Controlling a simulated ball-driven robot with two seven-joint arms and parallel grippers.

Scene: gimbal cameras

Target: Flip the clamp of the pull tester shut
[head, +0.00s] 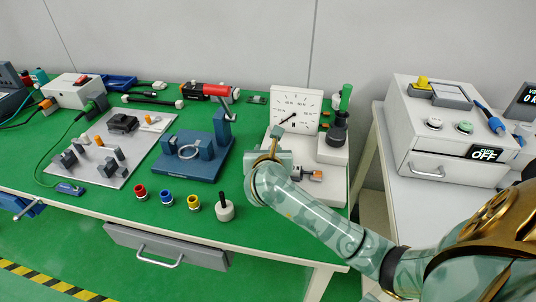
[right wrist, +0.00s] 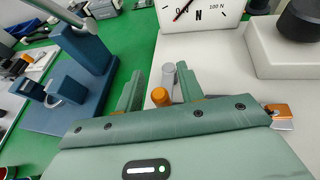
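The pull tester (head: 297,110) is a white unit with a square dial at the back right of the green bench. Its dial (right wrist: 200,12) also shows at the top of the right wrist view. My right gripper (head: 268,152) is over the tester's base, in front of the dial. In the right wrist view its two green fingers (right wrist: 158,92) are apart. An orange-tipped grey part (right wrist: 160,97), seemingly the clamp lever, shows between them with a small gap on each side. Its lower part and the rest of the clamp are hidden by my gripper. My left gripper is not in view.
A black knob (head: 338,136) and green handle (head: 346,97) rise at the tester's right. An orange-and-metal piece (head: 310,174) lies beside my wrist. A white cabinet (head: 445,130) stands right.

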